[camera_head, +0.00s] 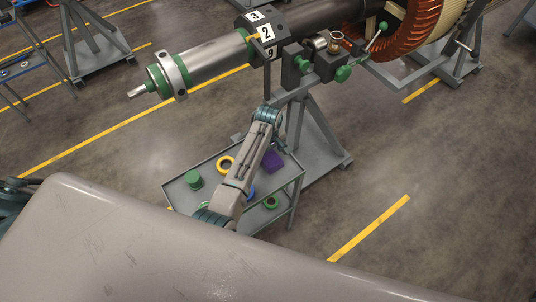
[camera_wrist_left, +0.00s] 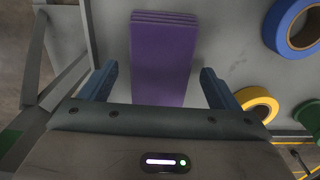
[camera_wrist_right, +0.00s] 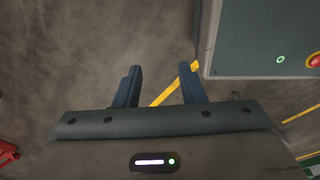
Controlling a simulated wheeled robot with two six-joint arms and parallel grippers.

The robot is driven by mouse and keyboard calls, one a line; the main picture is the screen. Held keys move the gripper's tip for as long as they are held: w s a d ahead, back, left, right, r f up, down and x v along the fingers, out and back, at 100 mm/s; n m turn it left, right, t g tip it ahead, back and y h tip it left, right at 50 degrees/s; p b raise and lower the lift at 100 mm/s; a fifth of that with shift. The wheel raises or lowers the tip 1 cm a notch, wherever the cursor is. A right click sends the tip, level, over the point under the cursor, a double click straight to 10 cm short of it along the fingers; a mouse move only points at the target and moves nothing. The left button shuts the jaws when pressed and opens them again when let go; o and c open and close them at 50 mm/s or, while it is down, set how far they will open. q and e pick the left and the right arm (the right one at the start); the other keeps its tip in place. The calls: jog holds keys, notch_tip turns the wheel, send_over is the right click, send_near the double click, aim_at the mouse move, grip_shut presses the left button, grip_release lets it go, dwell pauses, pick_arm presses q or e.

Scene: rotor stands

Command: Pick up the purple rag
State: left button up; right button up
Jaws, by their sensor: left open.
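The purple rag (camera_wrist_left: 163,60) is a folded, layered rectangle lying on the grey cart tray. In the head view the rag (camera_head: 273,161) shows at the tray's right side, partly covered by my left arm. My left gripper (camera_wrist_left: 157,78) is open, with one blue finger on each side of the rag and gaps between. I cannot tell how high above the tray the fingertips are. My left gripper's tips are hidden in the head view. My right gripper (camera_wrist_right: 157,72) has its two fingers apart and empty over the floor.
A rotor shaft (camera_head: 216,58) on a grey stand (camera_head: 316,150) stands behind the cart.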

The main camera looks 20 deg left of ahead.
pick_arm(q)
jog(key=shift+f, duration=0.55)
jog(key=shift+c, duration=1.3)
jog(key=c, duration=0.7)
jog(key=shift+c, duration=0.6)
pick_arm(e)
jog(key=shift+s+d, duration=0.35)
jog(key=shift+s, duration=0.5)
